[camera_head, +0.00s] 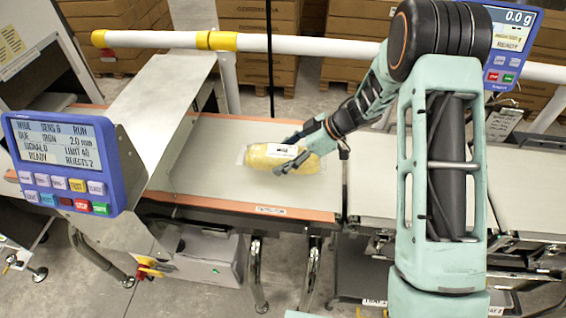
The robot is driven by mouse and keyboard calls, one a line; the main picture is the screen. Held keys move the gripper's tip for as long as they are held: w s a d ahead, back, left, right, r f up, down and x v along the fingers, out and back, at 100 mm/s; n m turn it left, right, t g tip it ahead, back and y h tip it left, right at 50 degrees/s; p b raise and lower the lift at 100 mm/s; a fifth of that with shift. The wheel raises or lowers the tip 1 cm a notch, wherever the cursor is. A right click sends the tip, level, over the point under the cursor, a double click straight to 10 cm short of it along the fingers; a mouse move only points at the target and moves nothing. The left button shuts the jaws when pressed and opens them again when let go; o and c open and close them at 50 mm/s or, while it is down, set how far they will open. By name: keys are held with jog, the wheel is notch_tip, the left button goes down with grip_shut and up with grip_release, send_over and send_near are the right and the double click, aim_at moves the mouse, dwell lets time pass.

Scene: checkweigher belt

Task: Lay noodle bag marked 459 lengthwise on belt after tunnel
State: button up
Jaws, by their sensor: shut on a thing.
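A clear bag of yellow noodles (262,160) with a white label lies lengthwise along the pale belt (215,142), to the right of the metal tunnel (165,100). The number on its label is too small to read. My gripper (292,160) is shut on the right part of the bag, with a finger on each side. The bag is at the belt surface or just above it; I cannot tell which.
A blue detector panel (62,165) stands at the left by the tunnel. A second blue display (512,45) reads 0.0 g at the upper right. A white rail with yellow bands (208,40) runs behind the belt. Another belt section (372,185) lies right of a gap. Cardboard boxes (255,30) stand behind.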

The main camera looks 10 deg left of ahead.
aim_at(313, 157)
jog(key=shift+w+a+f, duration=0.1)
jog(key=shift+f, duration=1.45)
jog(key=shift+f, duration=0.15)
jog(key=o, duration=1.6)
jog(key=shift+d+r, duration=0.2)
jog(key=shift+r, duration=0.1)
jog(key=v, duration=1.1)
jog(key=shift+d+r, duration=0.15)
jog(key=shift+d, duration=0.05)
jog(key=shift+w, duration=0.1)
